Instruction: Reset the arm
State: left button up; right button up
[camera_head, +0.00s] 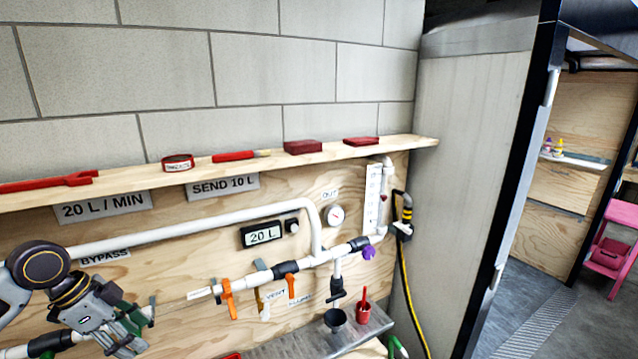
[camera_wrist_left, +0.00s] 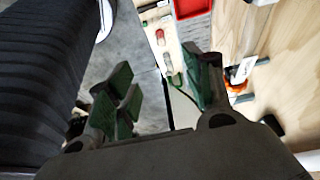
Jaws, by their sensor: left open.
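My left gripper (camera_head: 142,322) is at the lower left of the head view, in front of the plywood pipe panel and below the BYPASS label. Its green-padded fingers are apart with nothing visible between them. In the left wrist view the fingers (camera_wrist_left: 165,95) are also spread, with floor and a narrow strip of objects behind the gap. My left arm comes in from the left edge. My right gripper is in neither view.
White pipes with orange valve handles (camera_head: 228,298) and a 20 L display (camera_head: 263,234) are on the panel. A wooden shelf (camera_head: 120,188) above holds red items. A metal ledge (camera_head: 300,347) carries a dark cup (camera_head: 335,320) and a red container (camera_head: 363,310). Open floor (camera_head: 535,290) lies right.

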pick_arm(q)
jog(key=s+d+f+n+y, duration=0.1)
jog(key=s+d+f+n, duration=0.15)
jog(key=f, duration=0.55)
jog(key=s+d+f+n, duration=0.1)
jog(key=s+d+f, duration=0.25)
jog(key=f, duration=0.55)
jog(key=shift+s+d+f+n+t+y, duration=0.95)
jog(key=shift+s+d+f+n, duration=1.45)
jog(key=shift+s+d+n, duration=2)
notch_tip(320, 180, down, 36)
jog(key=s+d+r+m+g+b, duration=0.1)
jog(key=d+m+g+b, duration=0.1)
jog(key=s+a+f+b, duration=0.1)
jog(key=s+a+f, duration=0.1)
jog(key=s+f, duration=0.9)
jog(key=s+a+f+g+b, duration=0.1)
jog(key=s+a+f, duration=0.1)
jog(key=s+f, duration=0.9)
jog(key=shift+s+a+f+y+b, duration=0.15)
jog(key=shift+s+a+y+b, duration=0.15)
jog(key=shift+y, duration=0.15)
